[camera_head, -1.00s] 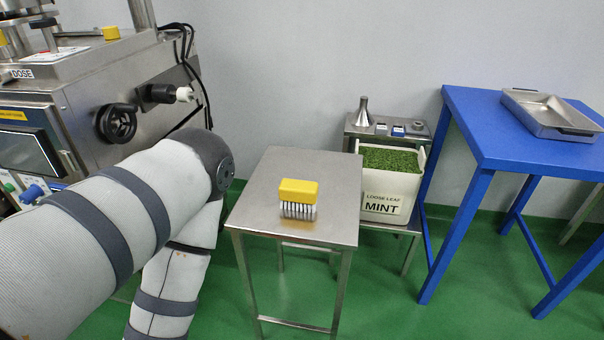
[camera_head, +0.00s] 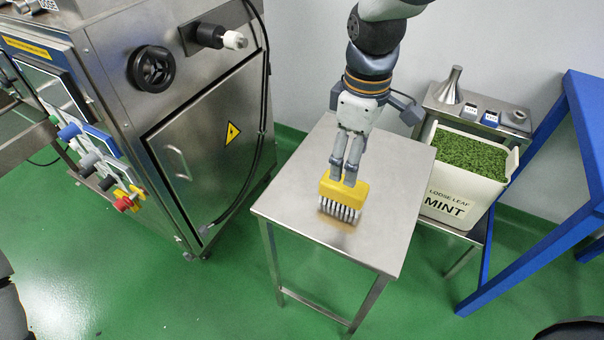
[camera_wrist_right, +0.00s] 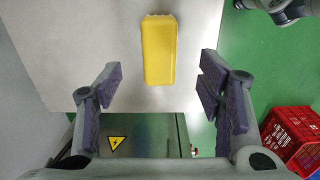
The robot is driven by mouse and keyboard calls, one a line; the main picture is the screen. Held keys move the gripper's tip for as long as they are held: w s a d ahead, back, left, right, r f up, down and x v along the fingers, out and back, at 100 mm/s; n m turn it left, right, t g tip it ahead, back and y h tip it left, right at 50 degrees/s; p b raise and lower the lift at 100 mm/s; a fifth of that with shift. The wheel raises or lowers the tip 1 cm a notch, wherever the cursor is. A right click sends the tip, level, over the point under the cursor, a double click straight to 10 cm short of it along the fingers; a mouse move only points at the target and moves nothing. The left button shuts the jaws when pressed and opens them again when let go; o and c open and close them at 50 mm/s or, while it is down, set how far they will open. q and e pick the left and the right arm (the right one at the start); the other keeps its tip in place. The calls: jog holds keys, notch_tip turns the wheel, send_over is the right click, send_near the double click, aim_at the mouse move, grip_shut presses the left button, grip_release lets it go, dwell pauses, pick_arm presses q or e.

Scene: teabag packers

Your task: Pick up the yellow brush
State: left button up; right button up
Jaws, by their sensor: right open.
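The yellow brush (camera_head: 345,189) stands bristles down on the small steel table, its yellow block on top and pale bristles below. In the right wrist view the yellow block (camera_wrist_right: 159,50) lies beyond the fingertips, roughly centred between them. My right gripper (camera_head: 344,172) comes down from above at the far side of the brush. Its fingers are apart and empty in the right wrist view (camera_wrist_right: 161,85). In the head view the fingertips overlap the block's top edge; contact cannot be told. My left gripper is not in view.
The steel table top (camera_head: 290,200) is otherwise bare. A steel machine (camera_head: 200,130) with a handwheel stands at left. A white mint bin (camera_head: 450,200) and a steel funnel (camera_head: 452,85) are at right, beside a blue table frame (camera_head: 545,205). A red crate (camera_wrist_right: 292,135) sits on the floor.

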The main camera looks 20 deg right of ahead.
aim_at(343, 194)
jog(key=shift+w+a, duration=0.15)
jog(key=shift+w, duration=0.05)
notch_tip(343, 194, down, 11)
jog(key=shift+r+b, duration=0.1)
jog(key=shift+b, duration=0.6)
jog(key=shift+w+f, duration=0.1)
jog(key=shift+f, duration=0.35)
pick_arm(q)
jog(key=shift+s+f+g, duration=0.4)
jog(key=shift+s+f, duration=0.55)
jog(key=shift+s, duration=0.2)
pick_arm(e)
jog(key=shift+r, duration=0.1)
jog(key=c, duration=1.3)
